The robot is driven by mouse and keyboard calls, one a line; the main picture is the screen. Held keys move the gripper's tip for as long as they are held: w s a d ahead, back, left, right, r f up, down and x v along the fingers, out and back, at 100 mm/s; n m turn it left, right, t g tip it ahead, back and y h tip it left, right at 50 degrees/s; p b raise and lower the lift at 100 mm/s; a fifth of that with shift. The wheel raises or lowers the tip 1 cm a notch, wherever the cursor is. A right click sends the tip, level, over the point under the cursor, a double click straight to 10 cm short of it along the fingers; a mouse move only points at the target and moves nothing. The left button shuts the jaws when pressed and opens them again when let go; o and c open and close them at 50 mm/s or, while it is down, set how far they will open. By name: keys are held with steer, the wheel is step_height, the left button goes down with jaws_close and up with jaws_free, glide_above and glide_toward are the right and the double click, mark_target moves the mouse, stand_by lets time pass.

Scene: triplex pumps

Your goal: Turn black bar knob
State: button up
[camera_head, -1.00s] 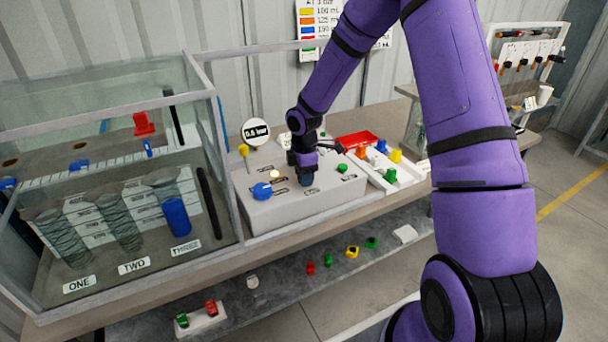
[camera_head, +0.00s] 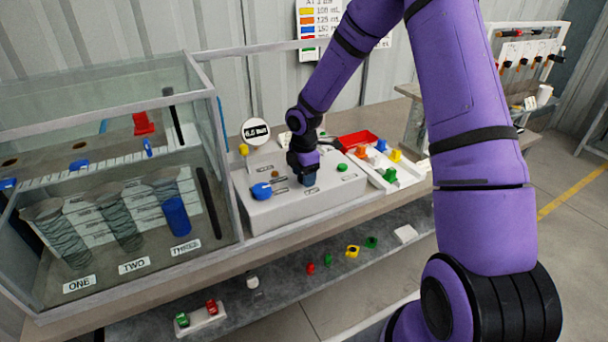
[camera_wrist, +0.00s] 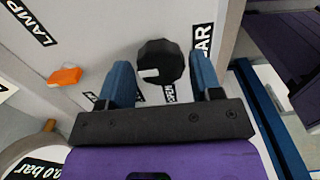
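The black knob (camera_wrist: 158,62) shows in the wrist view on the light grey panel, with a short white mark on its left side. My gripper (camera_wrist: 161,78) is open, with one blue finger on each side of the knob. In the head view my gripper (camera_head: 307,180) points down at the grey control box (camera_head: 330,200) and hides the knob.
The box also bears a blue knob (camera_head: 261,191) and a green button (camera_head: 342,167). A round gauge (camera_head: 255,132) stands behind. A glass tank (camera_head: 228,160) is left; a white tray (camera_head: 405,178) with coloured parts is right.

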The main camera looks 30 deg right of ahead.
steer(key=shift+o, duration=0.7)
step_height(320, 180, up, 11)
steer(key=shift+f, duration=0.1)
stand_by(0.4)
